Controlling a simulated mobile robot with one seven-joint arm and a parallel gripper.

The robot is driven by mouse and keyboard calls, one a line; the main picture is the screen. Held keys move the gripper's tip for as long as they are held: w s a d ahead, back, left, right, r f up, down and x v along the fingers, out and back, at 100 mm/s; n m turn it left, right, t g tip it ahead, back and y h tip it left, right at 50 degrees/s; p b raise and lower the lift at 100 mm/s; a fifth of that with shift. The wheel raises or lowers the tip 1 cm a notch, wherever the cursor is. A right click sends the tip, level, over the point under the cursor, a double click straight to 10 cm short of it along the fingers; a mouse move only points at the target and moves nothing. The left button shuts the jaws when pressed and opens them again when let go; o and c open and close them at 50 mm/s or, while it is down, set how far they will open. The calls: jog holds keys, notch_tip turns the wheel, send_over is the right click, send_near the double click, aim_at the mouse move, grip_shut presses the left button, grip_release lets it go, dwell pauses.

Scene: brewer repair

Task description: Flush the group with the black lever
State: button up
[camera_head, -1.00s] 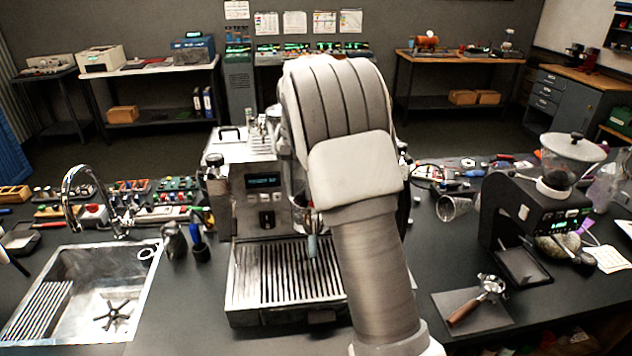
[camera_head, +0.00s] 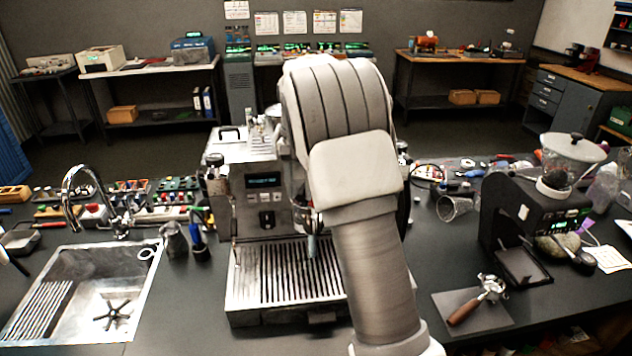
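The espresso machine (camera_head: 262,196) stands on the dark counter in the middle of the head view, with a lit display and a slotted drip tray (camera_head: 270,276) in front. My arm covers its right half, so the group and the black lever cannot be made out. My gripper is hidden behind my own arm, so its fingers and what they touch do not show. A small pale tip hangs above the drip tray beside my arm; I cannot tell what it belongs to.
A sink (camera_head: 95,290) with a tall tap (camera_head: 78,195) is at the left. A grinder (camera_head: 535,215) stands at the right, with a portafilter (camera_head: 480,298) on a dark mat before it. A clear cup (camera_head: 455,208) lies right of my arm. The front counter between sink and drip tray is clear.

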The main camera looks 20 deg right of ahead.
jog(key=shift+a, duration=0.1)
dwell(0.3)
jog(key=shift+s+d+n, duration=0.35)
jog(key=shift+d+n, duration=0.4)
jog(key=shift+n, duration=0.35)
jog(key=shift+s+d+n, duration=0.3)
jog(key=shift+d+n, duration=0.4)
jog(key=shift+n, duration=0.4)
jog(key=shift+s+d+n+p, duration=0.15)
jog(key=shift+d+n+p, duration=0.4)
jog(key=shift+d+n, duration=1.05)
jog(key=shift+n, duration=0.7)
jog(key=o, duration=0.4)
jog(key=shift+r, duration=0.1)
notch_tip(320, 180, up, 7)
